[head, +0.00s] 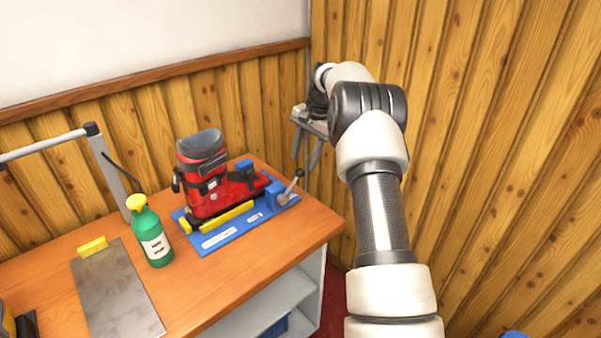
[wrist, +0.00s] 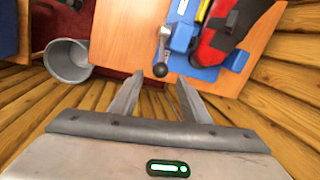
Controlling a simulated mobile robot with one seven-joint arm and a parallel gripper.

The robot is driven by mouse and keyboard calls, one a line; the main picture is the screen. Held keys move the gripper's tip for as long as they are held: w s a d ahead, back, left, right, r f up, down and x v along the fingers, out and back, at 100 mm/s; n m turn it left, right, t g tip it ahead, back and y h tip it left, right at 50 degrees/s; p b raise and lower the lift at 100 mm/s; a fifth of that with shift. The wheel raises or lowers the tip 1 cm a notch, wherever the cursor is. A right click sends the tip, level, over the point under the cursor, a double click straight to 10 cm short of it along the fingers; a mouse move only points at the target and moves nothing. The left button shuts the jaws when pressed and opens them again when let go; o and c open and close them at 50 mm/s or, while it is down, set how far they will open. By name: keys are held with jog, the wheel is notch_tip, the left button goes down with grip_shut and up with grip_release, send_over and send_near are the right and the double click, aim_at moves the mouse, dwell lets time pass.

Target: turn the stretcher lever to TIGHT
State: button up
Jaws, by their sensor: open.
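The stretcher lever (head: 290,186) is a grey metal arm with a dark knob. It rises tilted from a blue block (head: 277,196) at the right end of a blue base (head: 236,236). A red and black boot (head: 212,200) stands on the base. White labels on the base are too small to read. My gripper (head: 306,156) is open and empty, above and beyond the lever near the wood wall. In the wrist view, the lever (wrist: 163,48) points down toward my open gripper (wrist: 158,84); its knob appears just ahead of the fingertips, apart from them.
A green bottle (head: 154,240) with a yellow cap and a grey metal plate (head: 122,292) are on the bench (head: 195,290) to the left. A grey lamp frame (head: 108,170) stands behind them. A plank wall (head: 480,150) is close on the right. The wrist view shows a grey bucket (wrist: 68,62).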

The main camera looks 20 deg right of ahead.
jog(key=v, duration=0.6)
jog(key=shift+r, duration=0.3)
jog(key=shift+s+d, duration=0.1)
